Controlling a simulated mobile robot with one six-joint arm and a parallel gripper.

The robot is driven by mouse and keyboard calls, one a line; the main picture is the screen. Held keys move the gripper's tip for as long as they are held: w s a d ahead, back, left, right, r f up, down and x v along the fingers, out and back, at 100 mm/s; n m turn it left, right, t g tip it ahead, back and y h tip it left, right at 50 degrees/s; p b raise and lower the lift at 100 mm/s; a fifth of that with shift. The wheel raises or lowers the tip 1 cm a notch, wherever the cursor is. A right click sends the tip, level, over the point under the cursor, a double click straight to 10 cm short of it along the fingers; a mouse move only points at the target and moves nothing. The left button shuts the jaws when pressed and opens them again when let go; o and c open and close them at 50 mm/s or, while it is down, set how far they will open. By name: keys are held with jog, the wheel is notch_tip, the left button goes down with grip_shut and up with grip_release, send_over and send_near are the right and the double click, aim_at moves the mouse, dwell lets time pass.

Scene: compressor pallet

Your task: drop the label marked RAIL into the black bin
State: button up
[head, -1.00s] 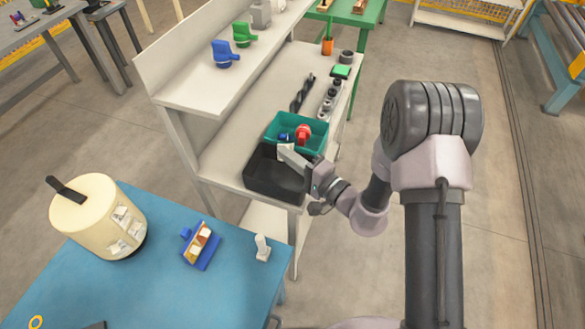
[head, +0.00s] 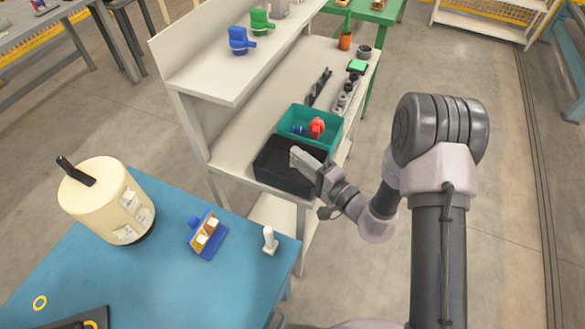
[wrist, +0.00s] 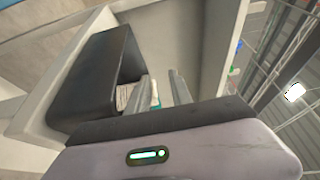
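The black bin (head: 272,177) stands on the near end of the bench's lower shelf. My gripper (head: 297,158) reaches over it from the right in the head view. In the wrist view my gripper's two fingers (wrist: 163,92) are apart, with a gap between them and no label clearly visible there. The dark bin wall (wrist: 85,85) shows to their left. No lettering reading RAIL can be made out in either view. The bin's floor is dark and partly covered by my gripper.
A teal bin (head: 284,122) holding red and blue parts stands directly behind the black bin. The blue table (head: 170,280) at front left carries a cream cylinder (head: 92,200), a blue holder (head: 207,237) and a white upright piece (head: 269,240). The floor at right is clear.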

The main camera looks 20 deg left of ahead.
jog(key=p+v, duration=0.2)
jog(key=v, duration=1.5)
jog(key=shift+s+d, duration=0.1)
jog(key=shift+d, duration=0.05)
jog(key=s+a+r+n+g+h, duration=0.35)
jog(key=s+r+n+g, duration=0.25)
jog(key=s+r+g, duration=0.7)
jog(key=d+r+m+t+h, duration=0.5)
jog(key=d+r+t+h, duration=0.4)
jog(key=d, duration=0.4)
jog(key=shift+s+d+r+t+h, duration=0.3)
jog(key=shift+s+r+t+h, duration=0.1)
jog(key=shift+t+h, duration=0.4)
